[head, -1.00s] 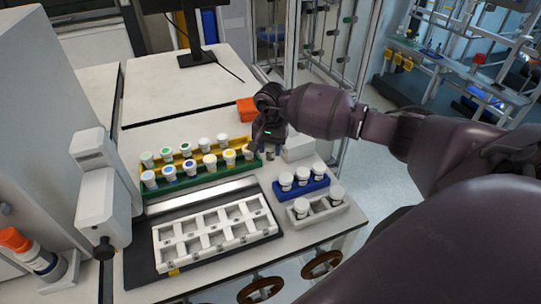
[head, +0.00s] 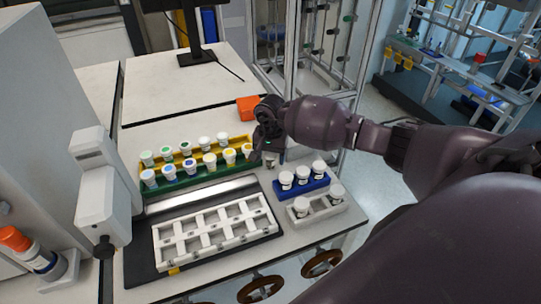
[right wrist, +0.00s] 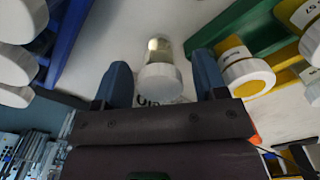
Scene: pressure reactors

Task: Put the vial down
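My right gripper (head: 262,150) is low over the bench, at the right end of the green rack. In the right wrist view my right gripper (right wrist: 161,78) is open, with a finger on each side of a vial (right wrist: 160,70). The vial has a white cap and a clear, yellowish body. Gaps show between it and both fingers. It appears to stand on the white surface, outside the racks. In the head view the vial (head: 270,160) is mostly hidden by the gripper. My left gripper is not in view.
A green rack (head: 205,176) and a yellow rack behind it hold several capped vials on the left. A blue rack (head: 318,191) and a white rack (head: 326,214) with vials stand to the right. An empty white tray (head: 218,232) lies in front. An orange box (head: 247,108) is behind.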

